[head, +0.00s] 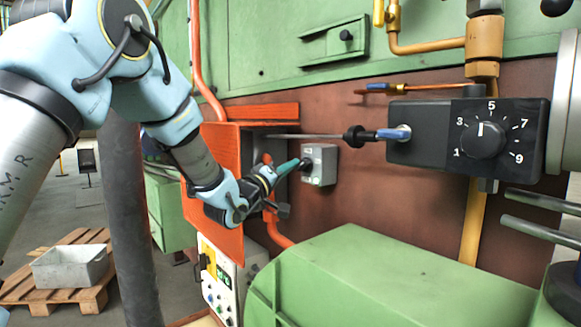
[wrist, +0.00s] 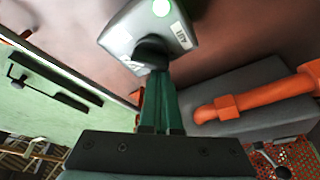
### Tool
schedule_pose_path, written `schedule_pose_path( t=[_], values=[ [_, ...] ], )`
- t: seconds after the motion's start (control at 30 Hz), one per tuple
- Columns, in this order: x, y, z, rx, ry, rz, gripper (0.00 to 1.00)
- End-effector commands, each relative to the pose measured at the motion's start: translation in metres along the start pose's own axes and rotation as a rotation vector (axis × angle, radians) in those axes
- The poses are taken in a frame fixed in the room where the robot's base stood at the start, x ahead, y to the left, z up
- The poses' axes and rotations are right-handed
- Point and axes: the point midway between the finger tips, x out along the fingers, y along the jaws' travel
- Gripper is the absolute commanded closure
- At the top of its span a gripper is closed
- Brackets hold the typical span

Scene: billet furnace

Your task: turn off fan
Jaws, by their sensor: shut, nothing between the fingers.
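A small grey switch box (head: 321,165) is mounted on the reddish-brown wall in the head view. It also shows at the top of the wrist view (wrist: 178,40), with a round green light (wrist: 162,7), small labels and a black knob (wrist: 150,52). The label facing me on the right is hard to read. My gripper (head: 299,164) points at the left side of the box. Its green fingers (wrist: 158,75) are shut and empty, with their tips at the knob. I cannot tell whether they touch it. I cannot identify the fan.
An orange housing (head: 212,190) stands close left of my gripper. A black dial box (head: 467,138) numbered up to 9 is to the right, with a thin rod (head: 305,136) running above the switch box. A green rounded cover (head: 380,275) lies below. An orange pipe (wrist: 265,99) is close in the wrist view.

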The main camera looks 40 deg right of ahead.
Motion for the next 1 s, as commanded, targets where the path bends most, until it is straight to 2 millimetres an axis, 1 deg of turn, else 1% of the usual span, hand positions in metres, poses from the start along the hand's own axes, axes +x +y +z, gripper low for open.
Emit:
schedule_pose_path(
  t=[0.37,0.8,1.0],
  values=[
    [-0.0013,-0.0022,0.0033,-0.189,-0.002,-0.067,1.0],
    [-0.0028,-0.0035,0.007,-0.496,-0.001,-0.175,1.0],
    [-0.0036,-0.0046,0.0095,-0.611,0.0,-0.216,1.0]
  ],
)
